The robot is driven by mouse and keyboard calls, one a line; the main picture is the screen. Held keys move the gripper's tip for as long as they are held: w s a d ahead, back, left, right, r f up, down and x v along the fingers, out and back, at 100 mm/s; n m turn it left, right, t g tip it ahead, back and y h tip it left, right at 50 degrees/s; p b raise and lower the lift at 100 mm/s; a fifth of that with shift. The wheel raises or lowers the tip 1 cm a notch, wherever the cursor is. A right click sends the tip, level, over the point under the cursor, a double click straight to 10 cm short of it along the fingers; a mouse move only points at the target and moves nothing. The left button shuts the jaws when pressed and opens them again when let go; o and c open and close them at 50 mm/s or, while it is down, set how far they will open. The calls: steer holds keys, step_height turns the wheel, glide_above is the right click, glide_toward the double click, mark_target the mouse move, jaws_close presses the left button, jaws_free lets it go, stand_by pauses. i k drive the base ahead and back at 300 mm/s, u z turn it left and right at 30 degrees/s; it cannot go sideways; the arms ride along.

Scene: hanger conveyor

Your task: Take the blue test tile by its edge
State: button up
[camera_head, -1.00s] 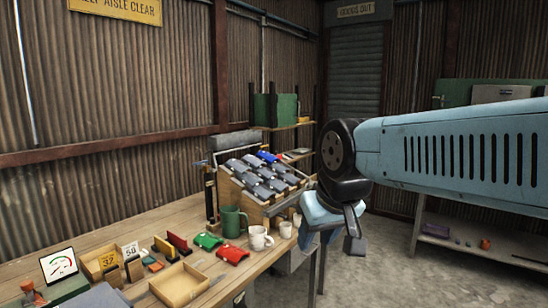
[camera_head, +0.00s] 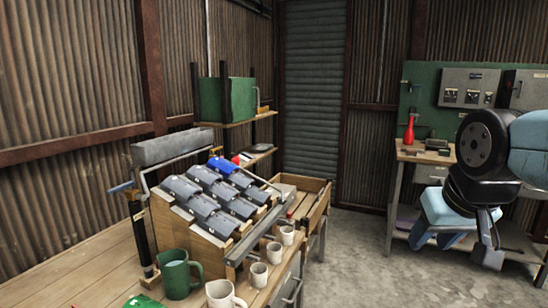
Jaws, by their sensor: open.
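The blue test tile (camera_head: 223,164) lies in the top row of a sloped wooden rack (camera_head: 192,232), at its far end. Several grey tiles (camera_head: 202,205) of like shape fill the rest of the slope in rows. Part of the blue tile's lower edge is covered by the grey tiles in front. My gripper (camera_head: 460,243) is at the right of the picture, pointing down over the floor. It is open and empty, well apart from the rack and the blue tile.
A green mug (camera_head: 175,275) and several white cups (camera_head: 259,274) stand on the bench before the rack. A grey bar (camera_head: 172,146) crosses behind it. A wooden tray (camera_head: 305,197) lies beyond. A workbench (camera_head: 424,157) with a red bottle stands at right. Floor between is clear.

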mark_target(223, 167)
steer(key=z, duration=0.15)
steer(key=i, duration=1.15)
steer(key=u, duration=0.3)
steer(key=i, duration=0.85)
steer(key=u, duration=0.45)
steer(key=k, duration=0.9)
steer(key=u, duration=0.2)
steer(key=i, duration=0.9)
steer(key=z, duration=0.1)
